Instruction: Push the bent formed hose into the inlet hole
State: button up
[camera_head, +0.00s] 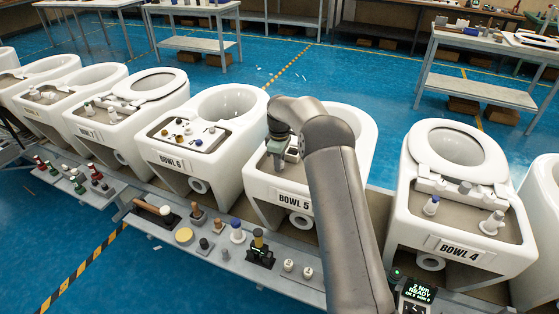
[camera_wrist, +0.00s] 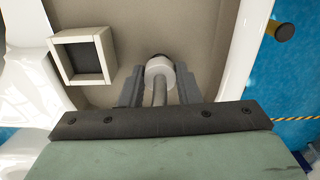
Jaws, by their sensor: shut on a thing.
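The bent formed hose (camera_wrist: 160,92) shows in the wrist view as a pale grey tube with a wider whitish collar at its far end. My gripper (camera_wrist: 159,76) is shut on it, with one dark finger on each side. A dark round spot shows just beyond the collar, partly covered by it. I cannot tell whether this is the inlet hole or whether the hose is in it. In the head view my gripper (camera_head: 279,162) is low over the deck of the toilet marked BOWL 5 (camera_head: 257,186). My arm hides part of that bowl, and the hose cannot be made out there.
A square pale frame with a dark opening (camera_wrist: 83,55) stands left of my gripper in the wrist view. BOWL 6 (camera_head: 165,140) and BOWL 4 (camera_head: 405,235) flank BOWL 5. A grey parts shelf (camera_head: 205,252) with small parts runs along the front.

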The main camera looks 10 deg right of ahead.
jog(key=shift+f+b, duration=0.4)
jog(key=shift+f, duration=0.4)
jog(key=o, duration=1.2)
jog(key=shift+f, duration=0.1)
jog(key=shift+s, duration=0.1)
jog(key=shift+f, duration=0.1)
notch_tip(320, 180, up, 18)
jog(key=shift+d+r+b, duration=0.1)
jog(key=shift+b, duration=0.4)
